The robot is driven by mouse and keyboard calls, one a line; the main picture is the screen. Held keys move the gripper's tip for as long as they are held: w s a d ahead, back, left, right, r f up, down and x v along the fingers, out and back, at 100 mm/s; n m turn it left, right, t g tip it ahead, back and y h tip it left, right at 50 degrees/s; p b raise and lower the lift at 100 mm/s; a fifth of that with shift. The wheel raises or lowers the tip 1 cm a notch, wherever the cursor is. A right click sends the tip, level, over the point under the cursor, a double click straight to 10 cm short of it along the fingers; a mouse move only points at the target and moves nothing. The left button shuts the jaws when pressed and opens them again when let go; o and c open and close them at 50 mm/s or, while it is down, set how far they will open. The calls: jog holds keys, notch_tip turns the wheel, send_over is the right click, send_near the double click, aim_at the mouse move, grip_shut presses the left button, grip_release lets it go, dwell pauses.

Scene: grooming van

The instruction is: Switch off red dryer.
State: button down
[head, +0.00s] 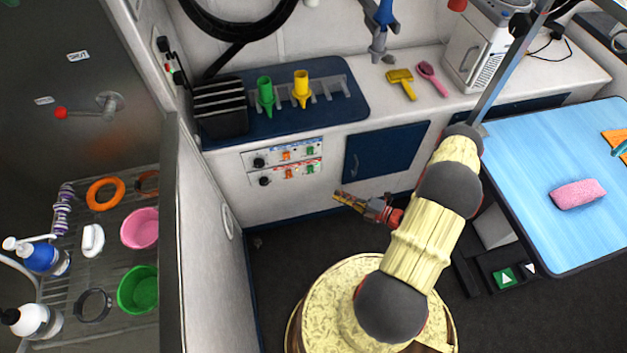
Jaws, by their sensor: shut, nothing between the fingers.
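Two dryer control panels sit one above the other on the white cabinet front. The upper panel (272,156) has blue markings. I cannot tell the switch positions at this size. My gripper (337,194) is shut and empty, pointing left. In the picture it is below and right of the lower panel, apart from it. Part of a red thing (457,5) shows at the top edge; the rest is cut off.
A blue cabinet door (385,153) is right of the panels. The counter above holds a black slotted rack (220,108) and green (265,95) and yellow (301,90) nozzles. A grey partition (205,235) stands at left. A blue grooming table (530,150) is at right. Dark floor lies below the panels.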

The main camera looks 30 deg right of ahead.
aim_at(310, 169)
jog(key=shift+r+m, duration=0.15)
jog(key=shift+m, duration=0.35)
jog(key=shift+w+a, duration=0.1)
jog(key=w+d+b+x, duration=0.1)
jog(key=b+x, duration=0.3)
jog(key=x, duration=0.8)
jog(key=shift+w+d+b, duration=0.4)
jog(key=shift+d, duration=0.1)
